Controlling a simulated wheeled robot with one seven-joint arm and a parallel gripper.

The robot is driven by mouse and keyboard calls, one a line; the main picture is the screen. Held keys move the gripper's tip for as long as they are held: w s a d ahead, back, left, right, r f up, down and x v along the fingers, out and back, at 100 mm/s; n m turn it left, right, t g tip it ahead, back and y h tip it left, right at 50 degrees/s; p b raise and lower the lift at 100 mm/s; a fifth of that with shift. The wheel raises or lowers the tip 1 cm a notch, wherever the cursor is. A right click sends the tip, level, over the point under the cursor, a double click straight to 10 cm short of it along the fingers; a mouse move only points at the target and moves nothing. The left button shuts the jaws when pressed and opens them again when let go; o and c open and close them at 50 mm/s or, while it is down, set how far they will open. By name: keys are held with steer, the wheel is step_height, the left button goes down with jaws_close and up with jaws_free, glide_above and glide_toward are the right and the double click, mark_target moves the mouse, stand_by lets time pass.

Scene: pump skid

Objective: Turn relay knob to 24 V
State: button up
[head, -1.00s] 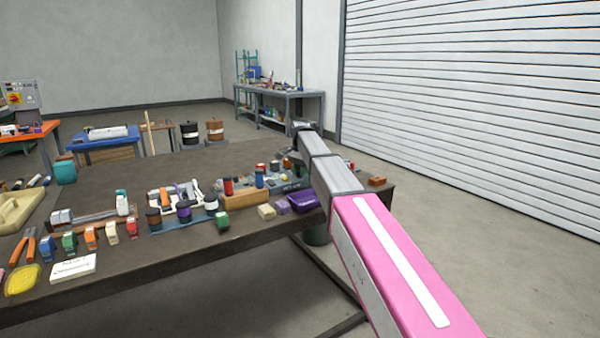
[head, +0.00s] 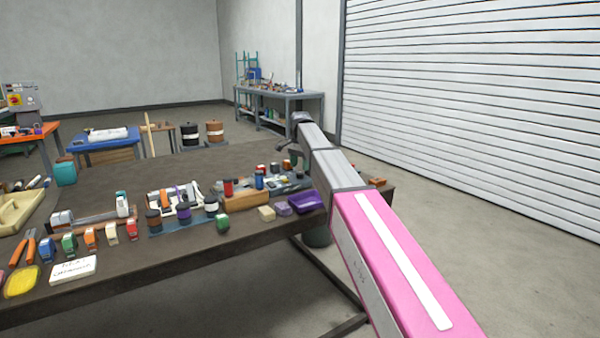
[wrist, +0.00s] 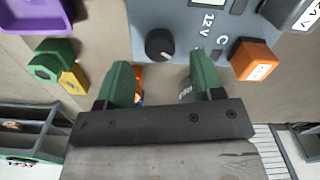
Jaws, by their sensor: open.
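In the wrist view a black round knob (wrist: 160,44) sits on a blue-grey panel (wrist: 178,14) marked "12 V". A dark grey block (wrist: 292,12) marked "24 V" is at the top right corner. My gripper (wrist: 158,62) is open, with its two green-tipped fingers apart. The knob shows beyond the gap between the fingertips, and nothing is held. Part of the lettering near the right finger is hidden. The knob's pointer direction is too small to tell. In the head view my gripper (head: 288,150) is over the far right part of the bench; the knob cannot be made out there.
An orange block (wrist: 254,60) is right of the fingers. A green block (wrist: 52,58) and a purple tray (wrist: 38,14) are on the left. The brown bench (head: 120,170) carries several small parts along its front; its back middle is clear.

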mark_target(300, 173)
step_height(300, 173, up, 7)
stand_by(0.3)
steer(key=shift+s, duration=0.1)
